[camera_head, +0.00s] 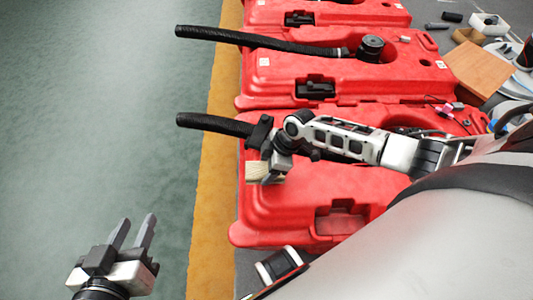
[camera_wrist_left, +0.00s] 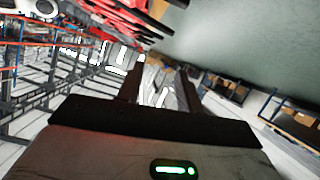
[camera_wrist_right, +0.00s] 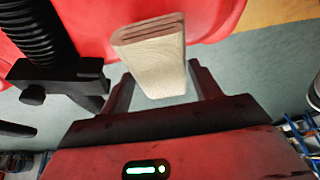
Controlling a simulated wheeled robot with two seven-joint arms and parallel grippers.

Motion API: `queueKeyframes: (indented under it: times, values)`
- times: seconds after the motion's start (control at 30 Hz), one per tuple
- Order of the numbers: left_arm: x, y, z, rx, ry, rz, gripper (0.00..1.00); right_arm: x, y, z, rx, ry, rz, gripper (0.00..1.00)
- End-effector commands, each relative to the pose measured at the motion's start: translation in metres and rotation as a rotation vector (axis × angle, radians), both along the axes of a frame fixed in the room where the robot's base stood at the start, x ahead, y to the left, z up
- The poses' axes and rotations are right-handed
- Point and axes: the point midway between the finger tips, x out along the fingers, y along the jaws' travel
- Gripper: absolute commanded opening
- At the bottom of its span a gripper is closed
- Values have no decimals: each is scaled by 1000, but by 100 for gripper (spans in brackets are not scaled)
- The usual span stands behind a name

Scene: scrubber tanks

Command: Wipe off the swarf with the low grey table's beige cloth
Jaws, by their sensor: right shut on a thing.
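The beige cloth (camera_wrist_right: 152,58) is a folded pad held between the fingers of my right gripper (camera_wrist_right: 165,92) in the right wrist view. In the head view the cloth (camera_head: 257,171) pokes out left of my right gripper (camera_head: 273,168), over the left end of the nearest red tank (camera_head: 275,215). I cannot tell whether the cloth touches the tank. My left gripper (camera_head: 133,232) is open and empty above the green floor at lower left; its parted fingers show in the left wrist view (camera_wrist_left: 160,92). I cannot make out swarf or the low grey table for certain.
More red tanks (camera_head: 275,75) lie in a row behind, with black hoses (camera_head: 245,40) reaching out left over the yellow floor strip (camera_head: 205,215). One hose (camera_head: 210,122) lies close to my right gripper. A brown board (camera_head: 478,70) and small items are at right. The left floor is clear.

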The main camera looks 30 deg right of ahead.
Motion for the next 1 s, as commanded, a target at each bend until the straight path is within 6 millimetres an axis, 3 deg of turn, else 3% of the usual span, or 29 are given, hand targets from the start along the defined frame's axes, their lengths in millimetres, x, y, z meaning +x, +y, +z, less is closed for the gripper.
queueKeyframes:
  times: [0.03, 0.43, 0.7, 0.9, 1.0]
  values:
    - [-1, 1, 1, 15, 22, 0, 36, 0, 0, 10, 1, 0, -1, 45]
    - [-1, 13, -20, 83, 179, 21, 36, -1, -2, 45, 0, 0, -4, 45]
    - [-1, 17, -35, 103, 237, 29, 36, -1, -3, 50, 0, -1, -6, 45]
    - [-1, 17, -36, 103, 238, 28, 36, 0, -2, 50, 0, -2, -7, 45]
    - [-1, 16, -35, 101, 237, 27, 36, 4, 2, 60, 1, -4, -23, 45]
